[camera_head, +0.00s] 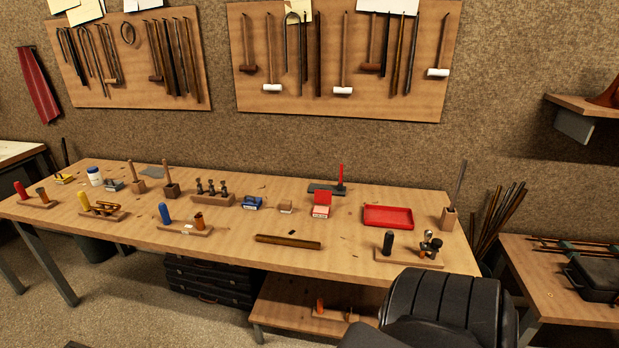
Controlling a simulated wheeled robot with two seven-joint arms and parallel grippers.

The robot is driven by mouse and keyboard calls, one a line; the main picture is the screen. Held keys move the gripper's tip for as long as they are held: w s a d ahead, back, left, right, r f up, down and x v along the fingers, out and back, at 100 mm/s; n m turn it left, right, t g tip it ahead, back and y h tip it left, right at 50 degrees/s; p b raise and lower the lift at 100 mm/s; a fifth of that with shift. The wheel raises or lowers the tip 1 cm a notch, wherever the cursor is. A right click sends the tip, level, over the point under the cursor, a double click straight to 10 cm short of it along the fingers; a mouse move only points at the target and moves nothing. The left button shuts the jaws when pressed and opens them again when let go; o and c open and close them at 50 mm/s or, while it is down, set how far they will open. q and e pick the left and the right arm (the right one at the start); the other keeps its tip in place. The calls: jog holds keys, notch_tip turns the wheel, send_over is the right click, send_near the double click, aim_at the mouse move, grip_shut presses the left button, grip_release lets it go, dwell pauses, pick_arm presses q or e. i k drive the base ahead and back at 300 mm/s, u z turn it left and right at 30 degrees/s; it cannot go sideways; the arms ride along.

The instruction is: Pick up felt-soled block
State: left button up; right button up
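A long wooden workbench (350,258) carries many small things, and several could be blocks. A small pale wooden block (285,207) sits near the middle of the bench, between a blue item (251,203) and a red box (321,211). It may be the felt-soled block, but its underside is hidden and I cannot tell. Two other wooden blocks with upright handles, one at the left (139,186) and one darker (171,190), stand farther left. Neither my left nor my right gripper is in view.
A red tray (388,216) lies right of the red box. A brass-coloured bar (288,242) lies along the front edge. Tool boards (345,105) hang behind. Bare wood surrounds the small block's front.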

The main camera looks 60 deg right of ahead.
aim_at(285, 204)
jog(key=z, duration=0.85)
